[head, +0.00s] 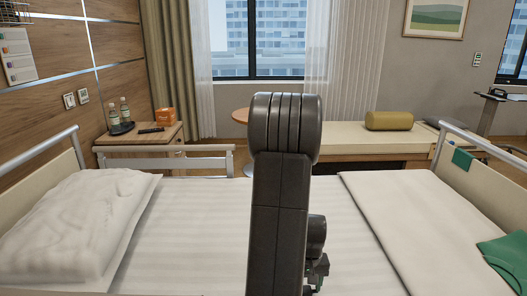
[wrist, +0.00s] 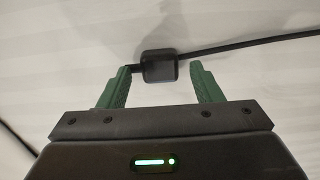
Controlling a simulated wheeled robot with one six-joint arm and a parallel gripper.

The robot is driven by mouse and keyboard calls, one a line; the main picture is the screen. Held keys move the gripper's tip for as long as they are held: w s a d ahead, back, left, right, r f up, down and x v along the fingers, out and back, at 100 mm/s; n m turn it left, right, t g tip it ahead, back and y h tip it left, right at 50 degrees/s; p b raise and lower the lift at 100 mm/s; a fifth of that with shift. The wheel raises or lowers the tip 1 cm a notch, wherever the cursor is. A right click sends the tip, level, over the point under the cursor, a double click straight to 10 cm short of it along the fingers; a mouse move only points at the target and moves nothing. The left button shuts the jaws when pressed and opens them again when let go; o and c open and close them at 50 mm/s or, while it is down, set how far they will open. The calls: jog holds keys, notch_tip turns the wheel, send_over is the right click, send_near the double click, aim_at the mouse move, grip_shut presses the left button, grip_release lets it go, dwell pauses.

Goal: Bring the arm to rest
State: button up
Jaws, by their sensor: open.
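My arm stands upright in the middle of the head view, in front of the bed (head: 190,240). The fingers of my gripper are not clearly seen in the head view. In the wrist view my gripper (wrist: 168,84) is open, with two green fingers apart. A small black block-like thing (wrist: 159,67) with a black cable lies on the pale striped bedding beyond and between the fingertips. The left fingertip is close to the block; I cannot tell whether they touch.
A white pillow (head: 75,225) lies at the left of the bed, a folded blanket (head: 425,230) and green cloth (head: 505,257) at the right. A bedside cabinet (head: 140,141) with bottles (head: 125,110) and an orange box (head: 166,116) stands behind. Bed rails (head: 165,148) edge the bed.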

jog(key=shift+f, duration=0.5)
jog(key=shift+r+p, duration=0.45)
jog(key=shift+r, duration=1.35)
jog(key=shift+f, duration=0.15)
